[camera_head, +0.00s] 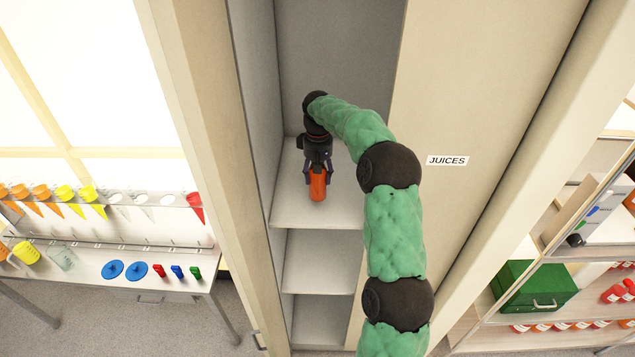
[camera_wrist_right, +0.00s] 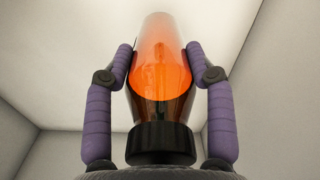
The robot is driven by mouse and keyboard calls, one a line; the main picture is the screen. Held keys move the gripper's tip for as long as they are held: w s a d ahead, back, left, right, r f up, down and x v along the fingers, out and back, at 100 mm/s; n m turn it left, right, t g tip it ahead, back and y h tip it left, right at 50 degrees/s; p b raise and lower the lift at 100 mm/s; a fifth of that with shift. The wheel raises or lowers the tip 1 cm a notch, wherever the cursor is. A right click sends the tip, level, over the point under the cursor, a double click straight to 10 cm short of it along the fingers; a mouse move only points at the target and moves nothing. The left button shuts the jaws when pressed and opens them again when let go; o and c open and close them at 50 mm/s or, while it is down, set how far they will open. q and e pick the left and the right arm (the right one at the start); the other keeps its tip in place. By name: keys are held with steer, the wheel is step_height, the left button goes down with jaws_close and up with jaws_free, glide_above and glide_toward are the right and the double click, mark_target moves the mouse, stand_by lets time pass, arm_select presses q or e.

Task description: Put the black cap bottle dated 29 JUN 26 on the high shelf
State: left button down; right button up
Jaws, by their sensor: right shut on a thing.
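My right gripper (camera_head: 317,176) is inside the tall open cabinet, at its top visible shelf (camera_head: 340,205). It is shut on an orange bottle (camera_head: 317,187), which also shows in the right wrist view (camera_wrist_right: 162,75). The bottle has a black cap (camera_wrist_right: 161,144), nearest the wrist camera, with a purple finger on each side of the bottle. No date can be read on it in either view. I cannot tell whether the bottle touches the shelf. My left gripper is not in view.
The cabinet has lower shelves (camera_head: 322,262) that look empty. Its left wall (camera_head: 258,110) and the JUICES panel (camera_head: 447,160) flank the opening closely. A rack with a green box (camera_head: 538,290) stands at the right. A bench with funnels stands at the left.

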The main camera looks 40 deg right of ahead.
mark_target(318, 183)
steer(key=f, duration=0.2)
steer(key=shift+s+a+f, duration=0.1)
steer(key=shift+s+f, duration=0.15)
steer(key=shift+f, duration=0.15)
steer(key=shift+w+f, duration=0.15)
steer(key=shift+f, duration=0.15)
steer(key=shift+f, duration=0.1)
steer(key=o, duration=1.4)
step_height(318, 183, up, 12)
steer(key=shift+r+b, duration=0.15)
steer(key=shift+b, duration=0.15)
